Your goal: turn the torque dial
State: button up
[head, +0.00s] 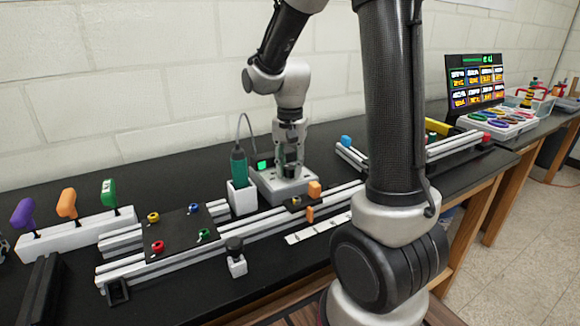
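A grey control box (270,190) with a small lit green display (262,165) stands at the back of the black bench, against the wall side. My gripper (290,168) points straight down over the right part of this box, with its fingertips at or just above the top face. The torque dial is not clearly visible; the fingers cover the spot below them. I cannot tell whether the fingers touch a dial or how far apart they are. A green powered screwdriver (239,168) with a cable stands upright in a white holder (242,197), just left of the box.
An aluminium extrusion frame (190,252) with a black plate (180,232) and coloured rings lies in front. A black-knobbed white block (236,265) stands before it. Coloured-handled tools (67,205) stand in a rack at left. My arm hides the bench at right centre.

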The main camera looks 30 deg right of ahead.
aim_at(290, 167)
jog(key=shift+n, duration=0.3)
jog(key=n, duration=0.3)
jog(key=shift+n, duration=1.7)
jog(key=o, duration=1)
notch_tip(290, 167, up, 12)
